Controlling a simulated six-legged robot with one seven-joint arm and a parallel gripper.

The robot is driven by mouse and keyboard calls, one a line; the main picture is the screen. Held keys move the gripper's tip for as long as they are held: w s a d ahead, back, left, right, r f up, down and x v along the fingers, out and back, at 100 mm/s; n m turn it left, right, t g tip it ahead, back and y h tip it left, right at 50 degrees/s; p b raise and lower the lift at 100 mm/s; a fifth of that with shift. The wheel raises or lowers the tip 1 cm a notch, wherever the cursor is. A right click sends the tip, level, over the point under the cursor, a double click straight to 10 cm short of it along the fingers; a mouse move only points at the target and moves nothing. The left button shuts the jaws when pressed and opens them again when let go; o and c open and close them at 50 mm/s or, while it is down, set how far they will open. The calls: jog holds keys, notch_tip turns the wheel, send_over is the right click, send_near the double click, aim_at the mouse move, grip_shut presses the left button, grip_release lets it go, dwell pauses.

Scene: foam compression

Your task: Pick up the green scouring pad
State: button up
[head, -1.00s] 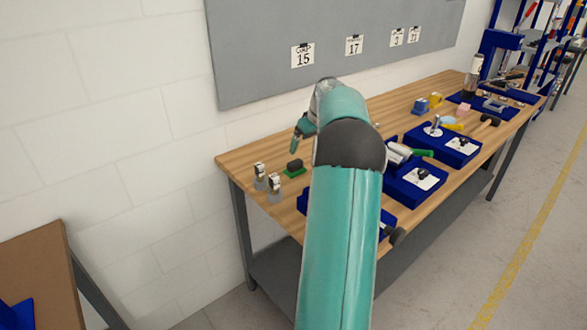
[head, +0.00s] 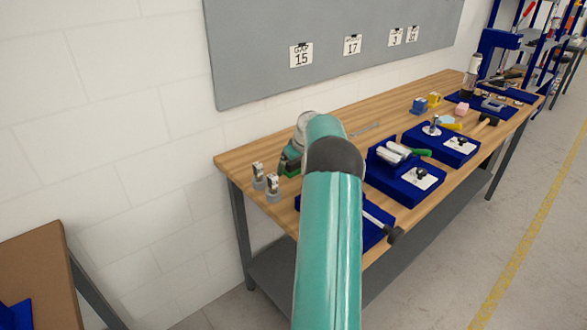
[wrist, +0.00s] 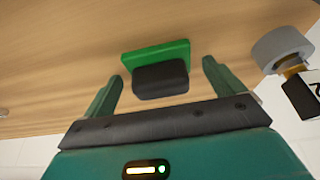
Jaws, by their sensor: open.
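The green scouring pad (wrist: 150,57) lies on the wooden bench, with a black block (wrist: 160,80) against it on the side nearer my gripper. In the head view only a green sliver of the pad (head: 291,174) shows; my arm and gripper hide the rest. My gripper (wrist: 162,72) is open, with one finger on each side of the black block and clear gaps between. The fingers point toward the pad. Nothing is held. I cannot tell whether the fingertips touch the bench.
Two grey-based metal pieces (head: 265,180) stand left of the pad; one (wrist: 284,52) is close to my right finger in the wrist view. Blue trays (head: 405,185) with tools are to the right. A wall with a grey board (head: 330,40) stands behind the bench.

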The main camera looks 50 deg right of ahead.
jog(key=shift+c, duration=0.2)
jog(key=c, duration=1)
jog(key=shift+r, duration=0.15)
jog(key=shift+r, duration=0.65)
jog(key=s+a+r, duration=0.1)
jog(key=s+r, duration=0.2)
jog(key=s, duration=0.1)
jog(key=s+a+r, duration=0.1)
jog(key=s+r, duration=0.3)
jog(key=s, duration=0.1)
jog(key=s+a+r, duration=0.1)
jog(key=s+r, duration=0.3)
jog(key=shift+s+a+r, duration=0.2)
jog(key=shift+a, duration=0.1)
